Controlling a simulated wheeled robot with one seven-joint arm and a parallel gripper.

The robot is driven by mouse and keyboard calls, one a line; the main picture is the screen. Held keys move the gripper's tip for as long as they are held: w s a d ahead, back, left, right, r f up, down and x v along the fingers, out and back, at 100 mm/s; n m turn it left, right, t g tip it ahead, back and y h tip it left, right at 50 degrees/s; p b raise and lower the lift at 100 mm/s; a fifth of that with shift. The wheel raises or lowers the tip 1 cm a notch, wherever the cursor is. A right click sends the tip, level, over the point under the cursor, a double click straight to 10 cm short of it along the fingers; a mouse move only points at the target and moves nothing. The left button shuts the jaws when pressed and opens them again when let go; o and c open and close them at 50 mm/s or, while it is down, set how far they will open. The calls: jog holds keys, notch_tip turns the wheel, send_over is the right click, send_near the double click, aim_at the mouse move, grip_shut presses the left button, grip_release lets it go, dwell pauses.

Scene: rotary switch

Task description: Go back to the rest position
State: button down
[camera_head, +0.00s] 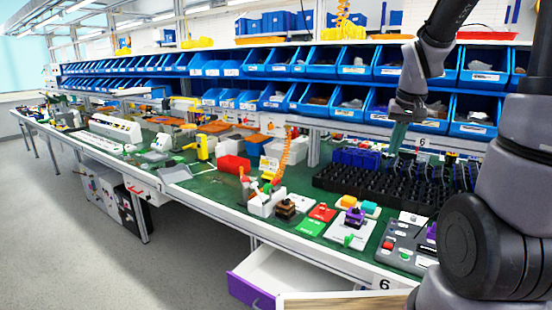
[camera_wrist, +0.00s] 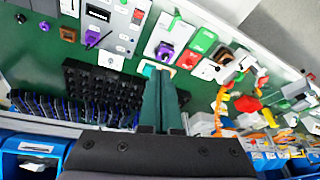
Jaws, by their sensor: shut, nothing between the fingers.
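My gripper (camera_head: 395,148) hangs above the back of the bench, in front of the blue bins, its dark green fingers pointing down. In the wrist view its fingers (camera_wrist: 161,75) are together, with nothing between them. A grey control box (camera_head: 408,240) lies at the front right of the bench, partly hidden by my arm. It has a purple rotary knob (camera_wrist: 92,37), coloured buttons and a small display in the wrist view. A white plate (camera_head: 344,236) with another purple knob (camera_head: 355,215) lies to its left. My gripper is clear of both.
Blue bins (camera_head: 350,62) fill the shelves behind. A white drawer with a purple front (camera_head: 250,291) stands open under the bench. The floor (camera_head: 130,270) at left is clear.

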jog(key=s+a+r+m+t+y, duration=0.1)
jog(key=s+a+r+t+y, duration=0.1)
jog(key=s+a+r, duration=0.5)
jog(key=s+r+t, duration=0.1)
jog(key=s+r, duration=0.5)
jog(key=s, duration=0.2)
jog(key=shift+s+r+t, duration=0.15)
jog(key=shift+r+t, duration=0.05)
jog(key=shift+t, duration=0.1)
